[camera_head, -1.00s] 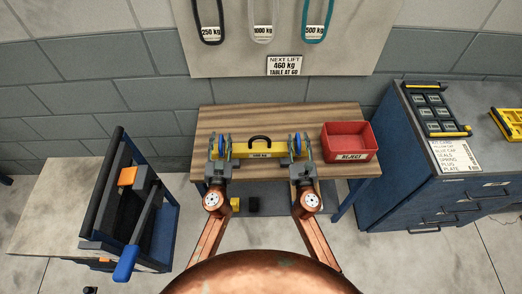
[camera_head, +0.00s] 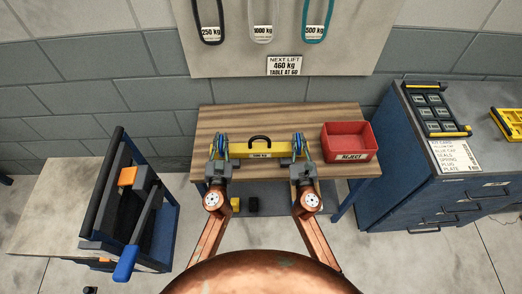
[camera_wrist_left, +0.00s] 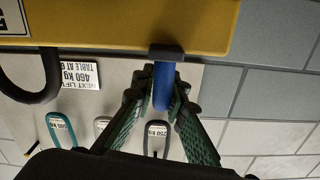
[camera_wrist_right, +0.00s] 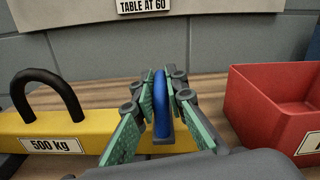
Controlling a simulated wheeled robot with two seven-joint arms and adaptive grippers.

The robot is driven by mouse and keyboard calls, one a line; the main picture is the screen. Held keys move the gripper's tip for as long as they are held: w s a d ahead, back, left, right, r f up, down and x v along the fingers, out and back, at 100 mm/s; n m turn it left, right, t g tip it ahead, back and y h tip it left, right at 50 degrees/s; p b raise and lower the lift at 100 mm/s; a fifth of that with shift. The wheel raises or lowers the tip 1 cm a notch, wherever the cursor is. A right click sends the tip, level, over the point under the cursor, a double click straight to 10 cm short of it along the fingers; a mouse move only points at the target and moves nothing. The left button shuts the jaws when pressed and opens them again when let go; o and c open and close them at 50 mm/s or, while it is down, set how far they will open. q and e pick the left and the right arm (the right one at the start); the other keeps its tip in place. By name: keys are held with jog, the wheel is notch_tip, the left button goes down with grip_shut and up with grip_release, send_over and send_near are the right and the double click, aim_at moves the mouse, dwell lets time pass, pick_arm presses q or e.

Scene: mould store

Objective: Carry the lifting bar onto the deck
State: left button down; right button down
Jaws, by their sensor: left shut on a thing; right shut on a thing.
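The yellow lifting bar (camera_head: 259,148), with a black loop handle on top, lies along the wooden workbench (camera_head: 225,117). It also shows in the left wrist view (camera_wrist_left: 110,25) and, with a 500 kg label, in the right wrist view (camera_wrist_right: 88,133). My left gripper (camera_head: 220,143) is shut on the blue handle (camera_wrist_left: 162,88) at the bar's left end. My right gripper (camera_head: 300,143) is shut on the blue handle (camera_wrist_right: 161,105) at its right end. A blue-framed cart (camera_head: 165,222) with a dark bed stands at the left; I cannot tell whether it is the deck.
A red reject bin (camera_head: 348,142) stands on the bench close right of my right gripper. A blue cabinet (camera_head: 395,180) is further right. Slings hang on the board (camera_head: 235,55) behind, above a sign reading 460 kg (camera_head: 284,66). Bare bench shows behind the bar.

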dwell(0.5)
